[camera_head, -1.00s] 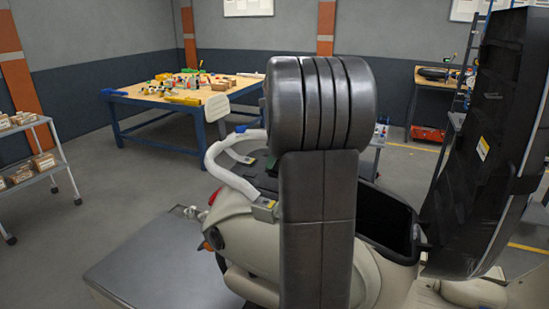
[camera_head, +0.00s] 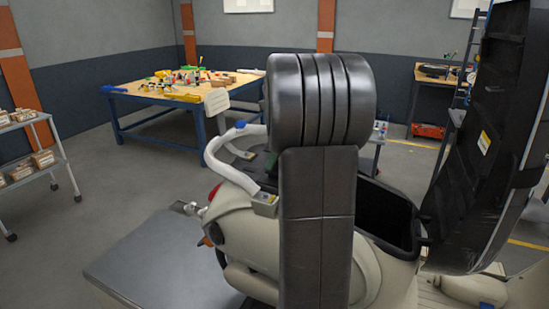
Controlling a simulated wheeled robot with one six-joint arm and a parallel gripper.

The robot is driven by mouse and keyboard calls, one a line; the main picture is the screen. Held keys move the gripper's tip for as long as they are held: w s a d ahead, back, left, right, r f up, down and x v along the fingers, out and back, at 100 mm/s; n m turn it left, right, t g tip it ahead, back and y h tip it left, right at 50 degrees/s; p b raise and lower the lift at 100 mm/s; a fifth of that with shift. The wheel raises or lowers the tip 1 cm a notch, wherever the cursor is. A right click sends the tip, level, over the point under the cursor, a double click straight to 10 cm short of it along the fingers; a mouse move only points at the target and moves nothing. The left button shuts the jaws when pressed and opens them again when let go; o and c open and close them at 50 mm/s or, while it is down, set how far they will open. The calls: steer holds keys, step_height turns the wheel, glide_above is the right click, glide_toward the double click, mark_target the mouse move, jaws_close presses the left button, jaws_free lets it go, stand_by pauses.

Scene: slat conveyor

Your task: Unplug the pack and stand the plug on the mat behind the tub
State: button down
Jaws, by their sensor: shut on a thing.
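The black open tub (camera_head: 408,247) sits in the body of a cream scooter (camera_head: 238,228), right of a black upright post that hides its left part. I cannot make out the pack or the plug; the tub's inside is dark. I cannot pick out the mat; a dark surface shows beyond the post, partly hidden. My gripper cannot be seen in this view.
The black post with a ridged, rounded top (camera_head: 316,225) blocks the middle. A raised black lid (camera_head: 478,165) stands at the right. A white curved tube (camera_head: 213,155) loops at left. A grey platform (camera_head: 150,265) lies front left; a blue-legged workbench (camera_head: 130,95) stands behind.

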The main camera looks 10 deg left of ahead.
steer(key=c, duration=1.2)
jaws_free()
steer(key=shift+o, duration=0.2)
steer(key=v, duration=1.3)
steer(key=shift+d+r, duration=0.15)
steer(key=shift+r, duration=0.2)
steer(key=shift+f, duration=0.1)
steer(key=x, duration=1.3)
steer(key=shift+a+f, duration=0.2)
steer(key=shift+f, duration=0.05)
steer(key=shift+r, duration=0.4)
